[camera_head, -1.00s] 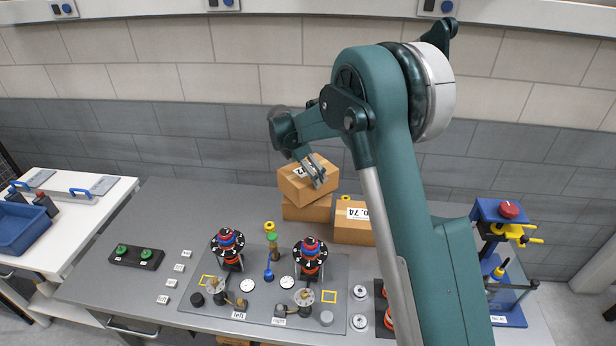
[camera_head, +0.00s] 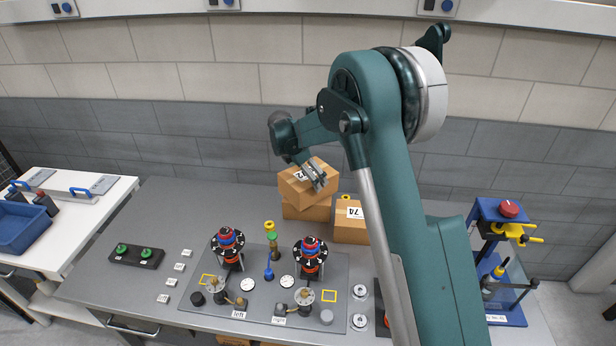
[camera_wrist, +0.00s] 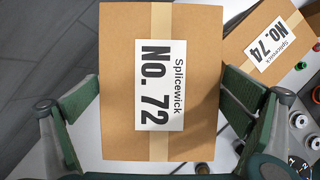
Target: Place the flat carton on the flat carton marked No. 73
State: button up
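A brown flat carton with a white label reading No. 72 (camera_wrist: 140,85) fills the middle of the wrist view.
A carton marked 74 (camera_head: 349,234) stands just right of the stack. In front is a grey plate (camera_head: 262,300) with two red, blue and black assemblies. A blue press (camera_head: 500,265) stands at the right. The table's left part is mostly clear.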

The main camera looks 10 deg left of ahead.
jog(key=shift+r, duration=0.2)
jog(key=v, duration=1.2)
jog(key=shift+b, duration=0.35)
jog(key=shift+d, duration=0.15)
dwell(0.4)
jog(key=s+d+r+m+y, duration=0.1)
jog(key=s+d+r+m, duration=0.35)
jog(key=s+d, duration=0.3)
jog(key=s+d+r+m+t, duration=0.1)
jog(key=s+d+r+m, duration=0.3)
jog(key=s+d+r, duration=0.4)
jog(key=s+d+r+m+y, duration=0.1)
jog(key=s+d+r+m, duration=0.25)
jog(key=s+d, duration=0.4)
jog(key=s+d+f+m+t, duration=0.1)
jog(key=s+d+f+m, duration=0.1)
jog(key=s+d+m, duration=0.3)
jog(key=s+d+f+m+t, duration=0.1)
jog(key=s+d+m, duration=0.4)
jog(key=s, duration=0.8)
jog(key=s+d+f+m+t+y, duration=0.1)
jog(key=s+d+f+m, duration=0.3)
jog(key=s, duration=0.5)
jog(key=shift+d+m, duration=0.5)
jog(key=shift+d, duration=0.05)
